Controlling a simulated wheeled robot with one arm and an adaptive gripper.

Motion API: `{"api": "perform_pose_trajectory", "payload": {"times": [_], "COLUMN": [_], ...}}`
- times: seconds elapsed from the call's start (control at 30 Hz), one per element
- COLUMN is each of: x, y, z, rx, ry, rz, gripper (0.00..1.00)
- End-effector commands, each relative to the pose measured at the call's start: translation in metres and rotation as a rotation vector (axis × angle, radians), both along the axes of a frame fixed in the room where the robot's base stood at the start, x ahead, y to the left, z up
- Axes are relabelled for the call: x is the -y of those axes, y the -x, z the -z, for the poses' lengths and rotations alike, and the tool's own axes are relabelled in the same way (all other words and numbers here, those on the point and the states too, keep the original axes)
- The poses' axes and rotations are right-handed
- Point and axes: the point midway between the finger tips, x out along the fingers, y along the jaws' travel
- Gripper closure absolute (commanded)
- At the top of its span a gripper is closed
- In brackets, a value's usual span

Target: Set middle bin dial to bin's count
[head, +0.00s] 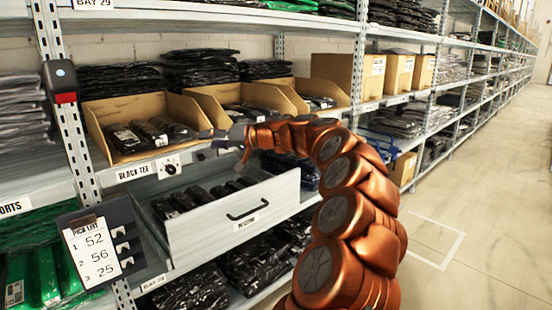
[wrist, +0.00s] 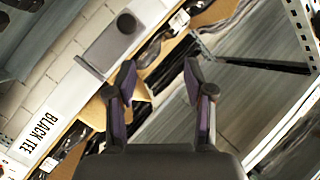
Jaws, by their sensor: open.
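Three open cardboard bins stand side by side on the shelf. The middle bin (head: 205,103) holds several black packs, partly hidden by my arm. The left bin (head: 98,128) holds black packs too. A white plate with a dark round dial (head: 168,166) sits on the shelf edge right of the BLACK TEE label (head: 135,173). No dial is clearly visible under the middle bin, where my gripper blocks the view. My gripper (head: 212,140) is at the shelf edge there. In the wrist view, my gripper (wrist: 160,85) is open and empty, with a grey plate and dark round knob (wrist: 126,23) beyond its fingers.
An open grey drawer (head: 235,222) with black packs juts out below my gripper. A pick list (head: 92,250) shows 52, 56 and 25. A steel upright (head: 75,140) stands at left. The aisle floor (head: 470,200) at right is clear.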

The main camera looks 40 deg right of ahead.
Motion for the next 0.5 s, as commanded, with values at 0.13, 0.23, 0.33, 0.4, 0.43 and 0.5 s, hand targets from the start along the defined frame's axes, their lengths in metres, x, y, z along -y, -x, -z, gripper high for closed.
{"api": "perform_pose_trajectory", "payload": {"times": [0.13,0.23,0.33,0.4,0.43,0.5], "x": [0.123,0.186,0.232,0.251,0.256,0.265], "y": [0.006,0.020,0.037,0.045,0.047,0.050], "z": [0.042,0.060,0.070,0.075,0.077,0.079], "rx": [0.103,0.148,0.182,0.195,0.197,0.201], "ry": [0.002,0.019,0.039,0.049,0.052,0.058], "rz": [0.207,0.321,0.407,0.443,0.454,0.471], "gripper": [0.47,0.47,0.47,0.47,0.47,0.47]}}
